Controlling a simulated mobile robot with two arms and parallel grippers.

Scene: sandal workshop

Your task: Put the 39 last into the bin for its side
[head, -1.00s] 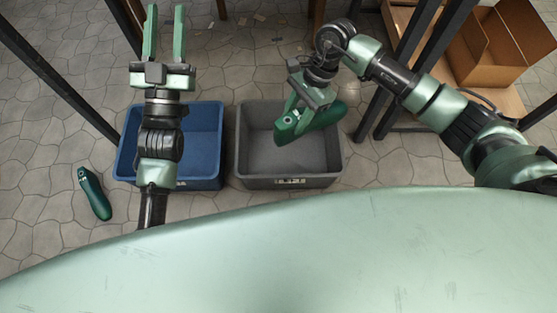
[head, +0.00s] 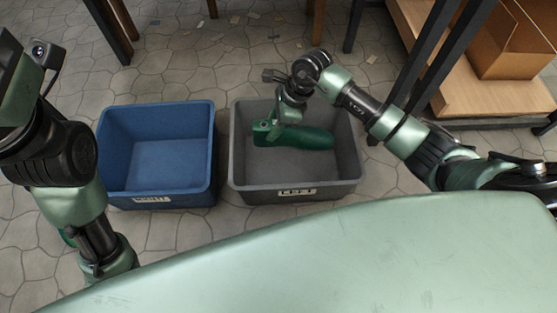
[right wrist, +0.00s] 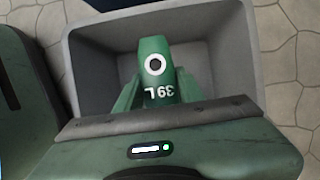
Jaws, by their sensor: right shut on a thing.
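The green last marked "39 L" (right wrist: 157,72) is in my right gripper (right wrist: 157,92), shut on its end with a finger on each side. In the head view the last (head: 305,137) lies lengthwise within the opening of the grey bin (head: 240,172). I cannot tell whether it touches the floor of the bin. The grey bin's front label appears to read LEFT. The blue bin (head: 109,160) to its left looks empty; its label looks like RIGHT. My left arm comes in at the left, with its fingers out of frame.
A cardboard box (head: 515,45) stands on a wooden shelf (head: 490,97) at the right. Dark table legs stand behind the bins.

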